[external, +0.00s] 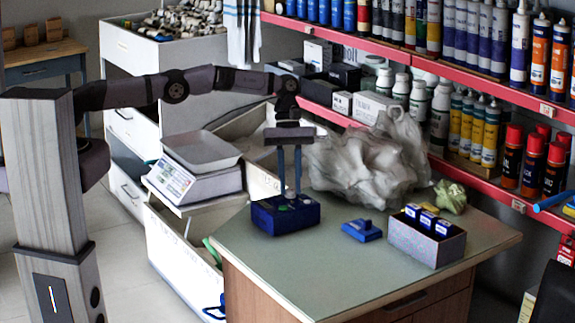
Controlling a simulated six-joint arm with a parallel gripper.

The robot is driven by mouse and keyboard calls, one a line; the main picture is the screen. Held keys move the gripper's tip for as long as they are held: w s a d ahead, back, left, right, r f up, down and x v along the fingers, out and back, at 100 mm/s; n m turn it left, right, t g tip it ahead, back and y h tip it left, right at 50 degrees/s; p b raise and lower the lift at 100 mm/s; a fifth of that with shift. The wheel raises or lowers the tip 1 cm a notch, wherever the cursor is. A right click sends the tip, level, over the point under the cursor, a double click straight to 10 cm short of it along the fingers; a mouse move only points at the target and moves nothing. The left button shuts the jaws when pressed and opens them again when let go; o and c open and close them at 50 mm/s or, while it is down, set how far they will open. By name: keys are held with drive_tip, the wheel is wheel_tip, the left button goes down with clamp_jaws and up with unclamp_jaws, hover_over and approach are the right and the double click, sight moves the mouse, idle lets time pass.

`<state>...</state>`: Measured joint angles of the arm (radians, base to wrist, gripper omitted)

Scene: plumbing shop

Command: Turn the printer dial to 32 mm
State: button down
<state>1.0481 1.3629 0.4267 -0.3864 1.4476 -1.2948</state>
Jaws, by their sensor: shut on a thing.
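The printer (270,219) is a small dark blue box near the back left of the greenish counter top, with small knobs and a green spot on its top. My gripper (290,194) points straight down over it, its two bluish fingers reaching the top face. The fingers are shut on the dial, which is mostly hidden between the fingertips. The dial's marks and setting are too small to read.
A blue block (361,230) lies on the counter (330,270) right of the printer. A grey box (425,243) holds several blue items. A plastic bag (365,165) stands behind. A scale (195,170) is at left, and red shelves (420,62) with bottles rise behind. The counter front is clear.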

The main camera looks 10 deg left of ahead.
drive_tip(key=c, duration=1.5)
unclamp_jaws()
drive_tip(key=shift+c, duration=0.2)
drive_tip(key=shift+r, duration=0.1)
wheel_tip(320, 180, up, 10)
drive_tip(key=p, duration=0.3)
drive_tip(key=shift+p, duration=0.3)
